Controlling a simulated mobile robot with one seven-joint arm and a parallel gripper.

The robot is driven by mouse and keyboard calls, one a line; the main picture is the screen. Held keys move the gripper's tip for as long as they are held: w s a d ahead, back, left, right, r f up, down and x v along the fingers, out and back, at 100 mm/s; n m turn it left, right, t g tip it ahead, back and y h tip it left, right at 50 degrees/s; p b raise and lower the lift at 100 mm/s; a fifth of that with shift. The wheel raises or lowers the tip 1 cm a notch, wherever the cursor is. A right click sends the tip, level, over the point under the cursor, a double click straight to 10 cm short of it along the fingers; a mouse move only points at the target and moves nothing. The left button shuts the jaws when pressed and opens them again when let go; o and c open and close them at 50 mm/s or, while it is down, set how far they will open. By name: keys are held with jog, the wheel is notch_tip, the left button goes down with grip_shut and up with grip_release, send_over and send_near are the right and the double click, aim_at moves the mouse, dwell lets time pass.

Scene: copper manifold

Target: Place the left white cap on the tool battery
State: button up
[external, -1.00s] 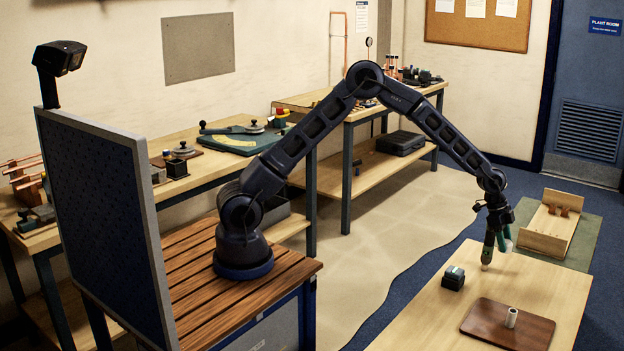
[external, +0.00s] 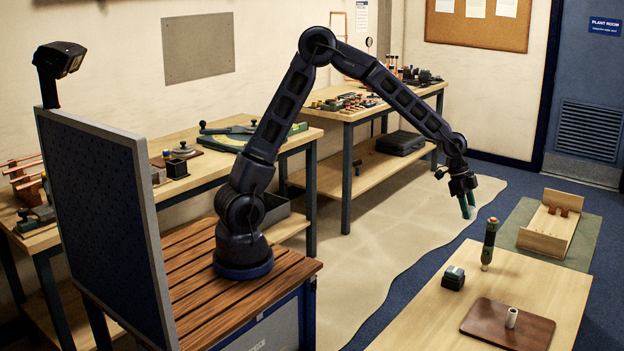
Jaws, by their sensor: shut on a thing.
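My gripper (external: 467,207) hangs in the air beyond the table's far left edge, up and left of an upright tool. Its green fingers are close together; what they hold is too small or hidden to make out. The upright tool (external: 489,243), dark with an orange band and a pale lower end, stands on the table apart from my gripper. A dark block with a pale teal top (external: 453,277), possibly the tool battery, sits left of it. A white cylinder (external: 511,317), possibly a cap, stands on a brown board (external: 482,322). I cannot tell which is the left white cap.
The light wooden table (external: 425,318) has free room around the block and board. A wooden holder (external: 548,228) rests on a green mat behind it. Workbenches with tools line the wall; a dark case (external: 400,142) lies on a lower shelf.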

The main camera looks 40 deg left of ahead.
aim_at(458, 271)
jog(key=shift+s+a, duration=0.4)
jog(key=shift+a, duration=0.3)
notch_tip(458, 271, down, 20)
jog(key=shift+r, duration=0.15)
jog(key=o, duration=1)
jog(key=shift+c, duration=0.2)
jog(key=v, duration=1.2)
